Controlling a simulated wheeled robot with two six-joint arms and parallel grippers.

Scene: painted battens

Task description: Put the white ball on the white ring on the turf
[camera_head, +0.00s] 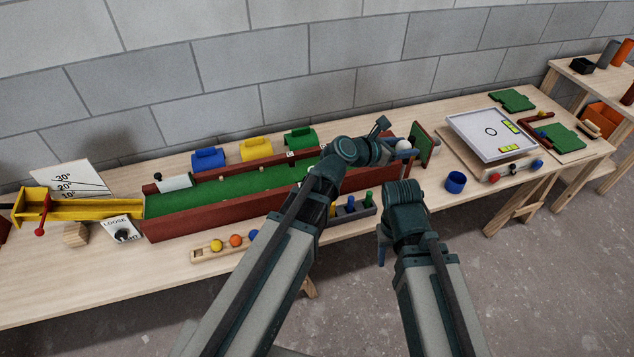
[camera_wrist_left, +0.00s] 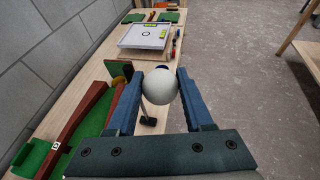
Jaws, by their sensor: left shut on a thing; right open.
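My left gripper (camera_head: 400,150) is shut on the white ball (camera_head: 403,146) and holds it near the right end of the turf lane. In the left wrist view the ball (camera_wrist_left: 160,87) sits between the blue fingertips. The green turf (camera_head: 235,187) lies in a long lane with red-brown walls; my left arm covers part of its right half. I cannot make out the white ring on it; it may be hidden behind my arm. My right gripper (camera_head: 382,252) is open, low in front of the table edge, and partly hidden by its own wrist.
Blue (camera_head: 208,159), yellow (camera_head: 255,149) and green (camera_head: 300,138) arches stand behind the lane. A rack with coloured balls (camera_head: 217,246) lies in front. A blue cup (camera_head: 456,182) and a white tilting tray (camera_head: 474,124) are to the right.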

